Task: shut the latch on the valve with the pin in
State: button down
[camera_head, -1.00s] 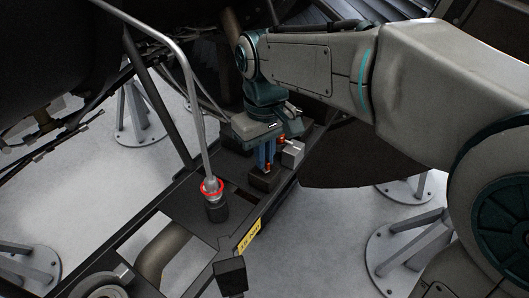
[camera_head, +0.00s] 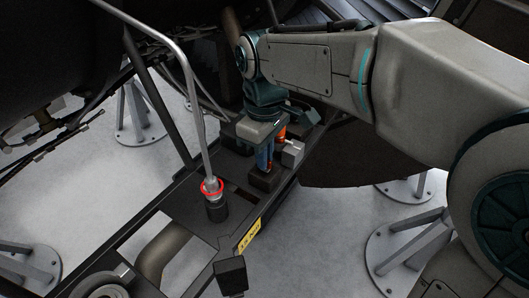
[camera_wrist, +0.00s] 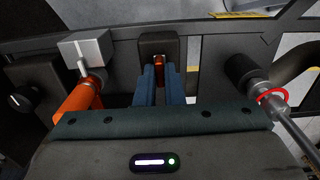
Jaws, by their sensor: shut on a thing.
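My gripper (camera_wrist: 160,76) points down at a dark block (camera_wrist: 157,43) on the black beam. Its two blue fingers are closed around a small copper-red piece (camera_wrist: 160,64) at that block. In the head view my gripper (camera_head: 265,166) is at the same dark block (camera_head: 262,181), with the fingertips low at its top. Just beside it is a light grey block (camera_wrist: 86,47) with an orange cylinder (camera_wrist: 77,103) and a small pale lever; the grey block also shows in the head view (camera_head: 292,153). Which part is the latch or pin, I cannot tell. The fingers partly hide the copper-red piece.
A grey pipe (camera_head: 188,80) runs down to a black fitting with a red ring (camera_head: 211,187), near my gripper. A yellow label (camera_head: 250,236) is on the beam's side. A black knob (camera_wrist: 22,101) is at the left in the wrist view. Open floor lies left.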

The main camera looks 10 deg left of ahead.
jog(key=c, duration=1.5)
grip_release()
jog(key=shift+c, duration=0.2)
jog(key=shift+r, duration=0.1)
notch_tip(320, 180, up, 14)
jog(key=s+d+f+m+t, duration=0.1)
jog(key=s+d+f+m, duration=0.3)
jog(key=d+f+m, duration=0.3)
jog(key=s+d+f+m+t, duration=0.2)
jog(key=s+d+f+m, duration=0.2)
jog(key=d+f, duration=0.8)
jog(key=d+m, duration=0.2)
jog(key=d, duration=0.2)
jog(key=shift+d+f+m+t, duration=0.15)
jog(key=shift+m+t, duration=0.15)
jog(key=shift+m, duration=0.1)
